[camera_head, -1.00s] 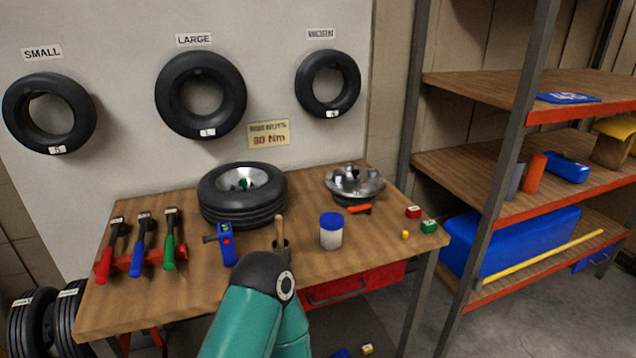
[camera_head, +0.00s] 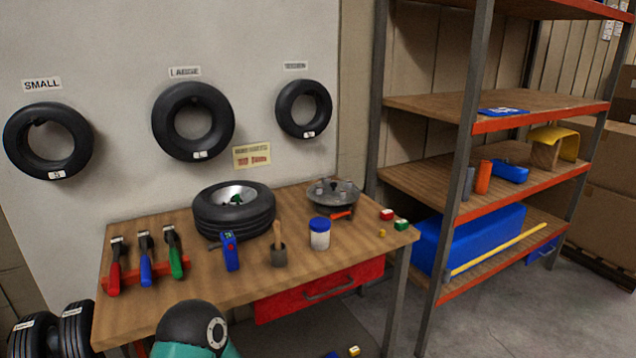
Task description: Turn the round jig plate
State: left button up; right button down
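The round jig plate (camera_head: 333,195) is a grey metal disc with several upright studs, on the back right of the wooden workbench (camera_head: 190,296). A small red-orange handle or tab (camera_head: 341,215) sticks out at its front edge. No gripper touches it. One of my arms shows at the bottom of the picture as a dark rounded joint with a teal link, below the bench's front edge. Neither gripper is in the picture.
A tyre on a wheel (camera_head: 235,222) lies left of the plate. In front stand a blue device (camera_head: 229,251), a brush pot (camera_head: 278,256) and a blue-lidded jar (camera_head: 319,234). Small blocks (camera_head: 401,224) lie right. Red, blue and green-handled tools (camera_head: 145,264) sit left. Shelves (camera_head: 440,182) stand right.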

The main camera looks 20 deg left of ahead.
aim_at(329, 197)
jog(key=i, duration=1)
jog(key=u, duration=0.05)
